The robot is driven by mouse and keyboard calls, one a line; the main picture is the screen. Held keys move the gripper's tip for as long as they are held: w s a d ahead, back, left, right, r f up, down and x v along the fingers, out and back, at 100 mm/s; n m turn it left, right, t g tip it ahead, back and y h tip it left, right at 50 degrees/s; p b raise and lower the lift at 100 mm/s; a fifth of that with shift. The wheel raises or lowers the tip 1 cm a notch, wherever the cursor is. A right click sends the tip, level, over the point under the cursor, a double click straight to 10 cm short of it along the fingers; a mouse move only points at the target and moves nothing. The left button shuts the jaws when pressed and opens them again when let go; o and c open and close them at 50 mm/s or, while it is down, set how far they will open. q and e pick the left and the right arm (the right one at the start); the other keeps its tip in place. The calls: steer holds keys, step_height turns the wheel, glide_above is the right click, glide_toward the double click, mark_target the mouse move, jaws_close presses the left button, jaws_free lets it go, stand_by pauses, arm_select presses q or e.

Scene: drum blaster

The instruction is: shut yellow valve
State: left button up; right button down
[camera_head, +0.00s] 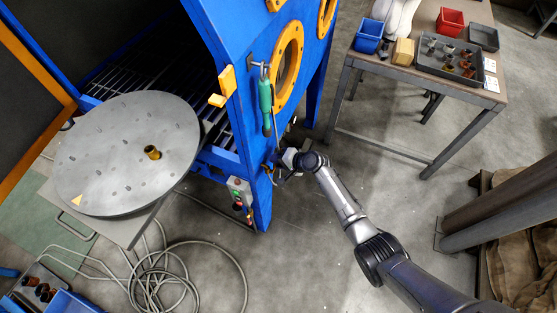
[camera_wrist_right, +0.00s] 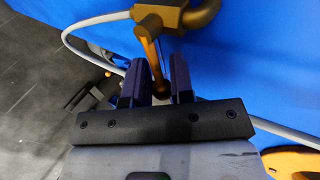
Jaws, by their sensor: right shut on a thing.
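The yellow valve (camera_wrist_right: 160,14) is fixed to the blue cabinet wall at the top of the right wrist view. Its lever (camera_wrist_right: 149,45) points down from the valve body, with its lower end between the fingers of my right gripper (camera_wrist_right: 157,78). The right gripper is shut on this lever. In the head view the right gripper (camera_head: 277,164) is at the cabinet's front corner, and the valve there is small and mostly hidden by it. My left gripper is not in view.
The blue blasting cabinet (camera_head: 222,40) fills the upper left, with a green-handled tool (camera_head: 265,95) hanging on it. A round turntable (camera_head: 110,180) holds a small brass part. Hose coils lie on the floor. A workbench (camera_head: 400,70) stands right.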

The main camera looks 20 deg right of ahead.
steer(key=shift+f, duration=0.1)
stand_by(0.3)
steer(key=c, duration=1.4)
jaws_free()
steer(key=o, duration=0.4)
steer(key=p+v, duration=0.4)
steer(key=v, duration=1)
steer(key=shift+p, duration=0.3)
